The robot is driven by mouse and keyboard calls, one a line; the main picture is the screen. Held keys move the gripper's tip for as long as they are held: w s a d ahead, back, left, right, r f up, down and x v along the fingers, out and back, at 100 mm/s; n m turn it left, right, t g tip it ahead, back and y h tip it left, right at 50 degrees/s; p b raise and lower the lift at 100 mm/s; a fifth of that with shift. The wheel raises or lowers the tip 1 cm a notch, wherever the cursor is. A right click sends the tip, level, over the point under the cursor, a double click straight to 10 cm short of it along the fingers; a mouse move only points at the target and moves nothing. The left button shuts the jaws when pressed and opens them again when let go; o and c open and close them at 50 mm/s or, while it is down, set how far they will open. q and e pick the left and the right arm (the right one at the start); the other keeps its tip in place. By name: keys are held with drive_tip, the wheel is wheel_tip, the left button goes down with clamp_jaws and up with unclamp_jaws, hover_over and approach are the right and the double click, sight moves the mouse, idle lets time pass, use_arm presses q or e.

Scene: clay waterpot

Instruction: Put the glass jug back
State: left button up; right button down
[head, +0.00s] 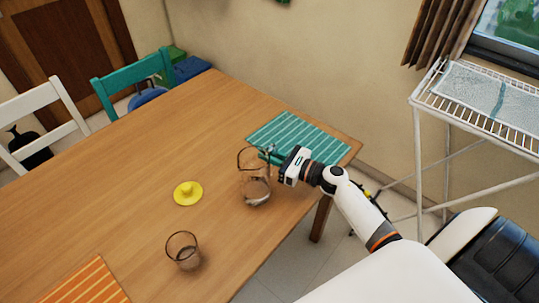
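The clear glass jug (256,190) is at the right part of the wooden table, in front of the teal striped mat (290,132). It looks upright with some liquid low inside. I cannot tell whether its base touches the table. My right gripper (272,158) reaches in from the right, with its fingers at the jug's upper right side. The fingers are small and overlap the glass, so whether they close on it is unclear. A yellow lid-like piece (188,192) lies on the table left of the jug. My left gripper is not in view.
An orange striped mat (88,284) lies at the lower left. Chairs (130,80) line the far left side. A white drying rack (480,100) stands at the right. The table's middle (150,140) is clear.

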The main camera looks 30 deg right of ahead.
drive_tip(key=c, duration=1.4)
unclamp_jaws()
drive_tip(key=shift+f, duration=0.1)
drive_tip(key=shift+c, duration=0.2)
drive_tip(key=shift+r, duration=0.2)
drive_tip(key=shift+s+d+f, duration=0.15)
drive_tip(key=shift+s+d, duration=0.05)
drive_tip(key=shift+s, duration=0.1)
drive_tip(key=b+v, duration=0.2)
drive_tip(key=v, duration=0.8)
drive_tip(key=shift+s+d, duration=0.1)
drive_tip(key=shift+s, duration=0.2)
drive_tip(key=shift+s+d, duration=0.2)
drive_tip(key=shift+s, duration=0.15)
